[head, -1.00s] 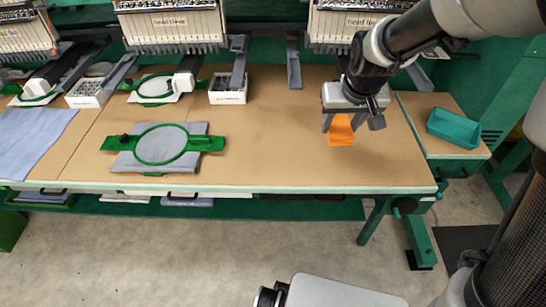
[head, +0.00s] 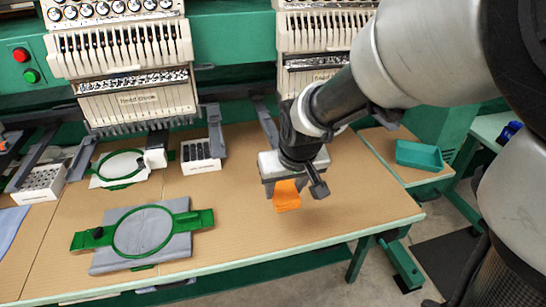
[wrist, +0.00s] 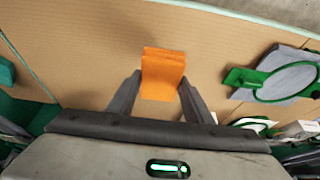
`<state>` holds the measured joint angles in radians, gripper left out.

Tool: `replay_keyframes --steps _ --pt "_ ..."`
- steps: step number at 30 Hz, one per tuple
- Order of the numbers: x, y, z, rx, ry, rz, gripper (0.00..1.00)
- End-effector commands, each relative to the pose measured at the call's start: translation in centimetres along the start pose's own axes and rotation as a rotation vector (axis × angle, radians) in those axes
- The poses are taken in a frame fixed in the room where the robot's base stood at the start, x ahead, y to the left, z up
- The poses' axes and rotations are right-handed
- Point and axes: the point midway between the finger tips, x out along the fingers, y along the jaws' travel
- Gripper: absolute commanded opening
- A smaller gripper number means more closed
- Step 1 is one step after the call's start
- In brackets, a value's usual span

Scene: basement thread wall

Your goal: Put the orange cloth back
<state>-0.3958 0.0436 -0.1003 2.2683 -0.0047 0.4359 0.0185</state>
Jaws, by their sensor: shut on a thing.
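The orange cloth (head: 286,196) is a small folded piece hanging below my gripper (head: 285,186) in the head view. In the wrist view the cloth (wrist: 162,73) sits between the two dark fingers of my gripper (wrist: 160,92), which are shut on it. The gripper is over the right part of the brown table top (head: 330,216). I cannot tell exactly whether the cloth's lower edge touches the table.
A green hoop with grey fabric (head: 143,232) lies left on the table. A teal tray (head: 419,155) sits on a side table at right. White boxes (head: 200,158) stand near the embroidery machine heads (head: 120,60). Table around the gripper is clear.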

Motion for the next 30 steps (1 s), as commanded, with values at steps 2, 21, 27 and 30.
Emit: replay_keyframes --steps 2,21,27,30 --pt "0.6 0.0 0.4 0.001 -0.003 0.0 0.25" --pt "8.7 0.0 3.9 0.002 -0.005 0.0 0.25" --pt "9.2 0.0 4.0 0.001 -0.001 0.0 0.25" --pt "9.2 0.0 4.0 0.001 -0.001 0.0 0.25"
